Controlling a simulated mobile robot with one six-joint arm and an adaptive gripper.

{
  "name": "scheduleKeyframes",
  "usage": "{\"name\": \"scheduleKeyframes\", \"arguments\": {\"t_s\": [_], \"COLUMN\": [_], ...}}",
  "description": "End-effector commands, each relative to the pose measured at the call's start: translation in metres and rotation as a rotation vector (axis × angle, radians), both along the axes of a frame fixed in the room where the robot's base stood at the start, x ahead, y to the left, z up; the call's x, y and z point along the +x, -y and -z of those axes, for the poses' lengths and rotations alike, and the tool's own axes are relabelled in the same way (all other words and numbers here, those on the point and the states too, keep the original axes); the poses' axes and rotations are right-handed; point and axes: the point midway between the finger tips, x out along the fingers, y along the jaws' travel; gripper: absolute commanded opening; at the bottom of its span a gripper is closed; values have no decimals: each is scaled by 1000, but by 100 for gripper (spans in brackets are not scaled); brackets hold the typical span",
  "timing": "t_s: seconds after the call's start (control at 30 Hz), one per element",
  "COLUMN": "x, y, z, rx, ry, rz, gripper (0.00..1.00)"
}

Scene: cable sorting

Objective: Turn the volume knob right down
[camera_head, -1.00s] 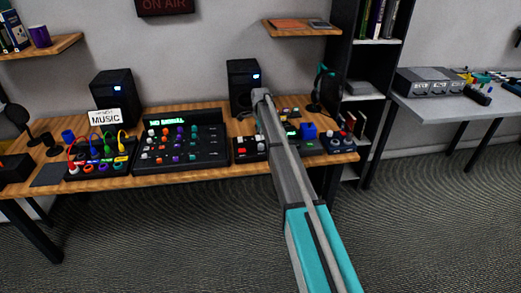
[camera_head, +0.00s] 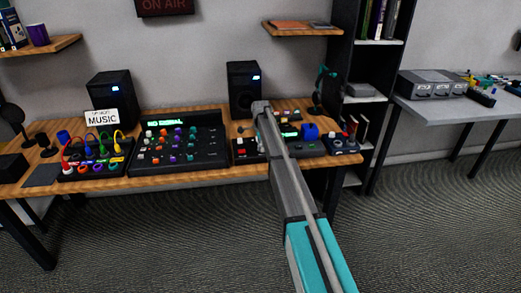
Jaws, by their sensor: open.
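My arm reaches up from the lower right over the desk, its far grey end just in front of the right speaker (camera_head: 243,88). My gripper's fingers do not show; they seem hidden behind the arm's far end. No knob is readable as the volume knob. Candidates are the knobs on a small box (camera_head: 341,146) at the desk's right end, the dark mixer (camera_head: 181,146) with coloured knobs and a green display, and a partly hidden panel (camera_head: 245,151) with red and white buttons behind my arm.
A patch box (camera_head: 95,160) with coloured cables stands at left on the wooden desk (camera_head: 150,183). A left speaker (camera_head: 110,92) carries a MUSIC label (camera_head: 102,117). A blue block (camera_head: 310,130) stands right of my arm. A shelf (camera_head: 300,31) hangs above; a grey table (camera_head: 440,112) is at right.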

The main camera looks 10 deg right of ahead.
Motion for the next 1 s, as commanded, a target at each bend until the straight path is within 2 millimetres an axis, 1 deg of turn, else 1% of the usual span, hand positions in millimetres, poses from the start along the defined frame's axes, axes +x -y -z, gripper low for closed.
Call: {"name": "scheduleKeyframes", "arguments": {"t_s": [0.07, 0.4, 0.43, 0.57, 0.6, 0.67, 0.7, 0.77, 0.8, 0.87, 0.9, 1.0], "x": [0, 0, 0, 0, 0, 0, 0, 0, 0, 0, 0, 0], "y": [0, 1, 1, 1, 1, 1, 1, 1, 1, 1, -4, -1], "z": [3, 3, 3, 3, 3, 3, 3, 3, 3, 3, 3, 3], "rx": [0, 0, 0, 0, 0, 0, 0, 0, 0, 0, 0, 1], "ry": [0, 0, 0, 0, 0, 0, 0, 0, 0, 0, 0, 0], "rz": [0, 1, 1, 1, 1, 1, 1, 1, 1, 1, -1, -2], "gripper": [81, 81, 79, 55, 48, 36, 29, 18, 10, 0, 0, 0]}}
